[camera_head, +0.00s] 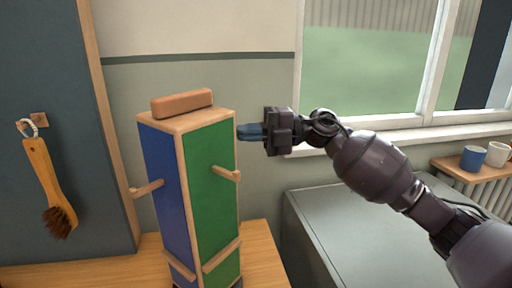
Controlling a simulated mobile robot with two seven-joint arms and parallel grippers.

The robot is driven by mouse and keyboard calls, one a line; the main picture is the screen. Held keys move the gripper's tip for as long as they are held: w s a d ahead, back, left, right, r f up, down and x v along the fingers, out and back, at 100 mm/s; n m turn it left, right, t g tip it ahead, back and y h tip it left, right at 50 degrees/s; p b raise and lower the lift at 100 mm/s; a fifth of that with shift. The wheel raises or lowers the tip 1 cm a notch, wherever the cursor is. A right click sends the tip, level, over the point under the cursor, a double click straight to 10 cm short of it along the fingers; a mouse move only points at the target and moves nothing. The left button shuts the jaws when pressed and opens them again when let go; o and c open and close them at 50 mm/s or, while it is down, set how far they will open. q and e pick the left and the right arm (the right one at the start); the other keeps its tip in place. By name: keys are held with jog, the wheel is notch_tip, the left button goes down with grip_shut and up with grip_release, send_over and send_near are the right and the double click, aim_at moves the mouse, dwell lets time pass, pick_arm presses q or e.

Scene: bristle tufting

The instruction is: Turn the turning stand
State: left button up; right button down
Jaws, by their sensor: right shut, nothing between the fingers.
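The turning stand (209,195) is a tall upright box on a wooden table, with a blue face (168,195) to the left and a green face (208,170) to the right. Each visible face has a wooden peg near the middle and a wooden ledge low down. A brown block (182,103) lies on its wooden top. My right gripper (243,132) is shut and empty, with its bluish fingertips close to the upper right edge of the green face. I cannot tell whether they touch it. My left gripper is not in view.
A wooden brush (49,188) hangs on a dark panel at left. A grey-green cabinet top (345,225) lies to the right under my right arm. A blue cup (473,158) and a white cup (497,154) stand on a shelf at far right, below the window.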

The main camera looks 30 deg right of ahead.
pick_arm(q)
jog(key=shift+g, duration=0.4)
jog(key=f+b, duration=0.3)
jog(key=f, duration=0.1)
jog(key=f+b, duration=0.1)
jog(key=b, duration=0.1)
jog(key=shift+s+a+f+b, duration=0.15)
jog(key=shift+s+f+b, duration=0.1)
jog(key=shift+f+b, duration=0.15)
pick_arm(e)
jog(key=w+a+n+g, duration=0.6)
jog(key=w+n+g, duration=0.2)
jog(key=g, duration=0.4)
jog(key=shift+w+a, duration=0.15)
jog(key=shift+w, duration=0.1)
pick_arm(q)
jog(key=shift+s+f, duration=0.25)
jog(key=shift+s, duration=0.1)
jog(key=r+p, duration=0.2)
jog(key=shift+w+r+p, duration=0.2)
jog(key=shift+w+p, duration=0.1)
pick_arm(e)
notch_tip(320, 180, up, 20)
